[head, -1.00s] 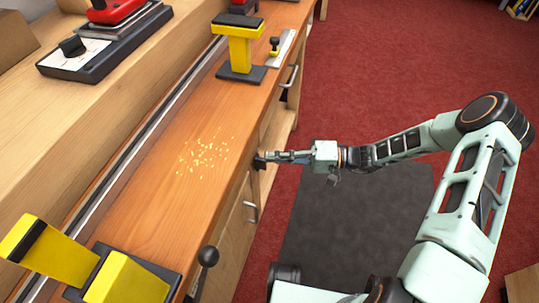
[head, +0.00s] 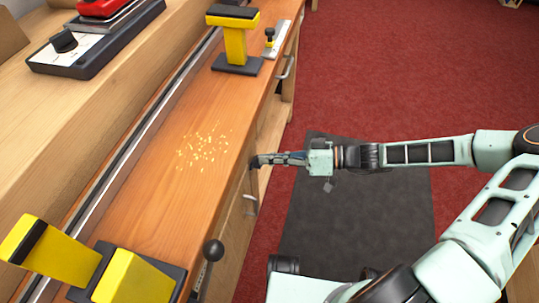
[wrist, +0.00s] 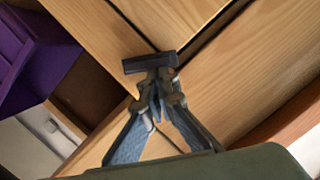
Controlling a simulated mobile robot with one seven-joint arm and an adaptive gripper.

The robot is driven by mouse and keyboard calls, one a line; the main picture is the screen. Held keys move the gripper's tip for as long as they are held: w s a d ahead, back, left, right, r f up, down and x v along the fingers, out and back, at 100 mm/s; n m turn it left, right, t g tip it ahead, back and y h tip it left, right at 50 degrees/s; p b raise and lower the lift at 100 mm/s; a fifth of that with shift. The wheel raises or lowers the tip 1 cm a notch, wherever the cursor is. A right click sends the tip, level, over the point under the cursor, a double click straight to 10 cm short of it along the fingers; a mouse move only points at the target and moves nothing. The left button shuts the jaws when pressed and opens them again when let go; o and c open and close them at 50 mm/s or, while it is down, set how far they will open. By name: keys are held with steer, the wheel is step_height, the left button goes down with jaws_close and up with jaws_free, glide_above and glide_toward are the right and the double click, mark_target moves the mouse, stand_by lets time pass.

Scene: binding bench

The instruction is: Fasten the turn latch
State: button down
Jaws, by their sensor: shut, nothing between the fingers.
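My gripper (head: 264,160) is at the front face of the wooden bench, below the top edge. In the wrist view my gripper (wrist: 157,88) has its fingers shut with nothing between them. Just beyond the fingertips a short dark bar (wrist: 150,63), which looks like the turn latch, lies close to the seams between pale wooden panels (wrist: 225,75). The fingertips overlap the bar in this view, so I cannot tell whether they touch it. In the head view the latch cannot be told apart from the dark fingertips.
The bench top (head: 165,190) carries yellow-and-black tools (head: 236,45) at the back and front (head: 130,280), with scattered bright flecks between. A bar handle (head: 250,204) and a lever with a black knob (head: 213,250) stick out at the front. A dark mat (head: 350,220) lies on the open red floor.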

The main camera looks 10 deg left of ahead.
steer(key=s+f+n+t+b, duration=0.1)
steer(key=n, duration=0.1)
steer(key=shift+s+a+f+n, duration=0.1)
steer(key=shift+s+n, duration=0.1)
steer(key=shift+n, duration=0.2)
steer(key=shift+s+f+b, duration=0.25)
steer(key=shift+b, duration=0.05)
stand_by(0.5)
steer(key=shift+r, duration=0.1)
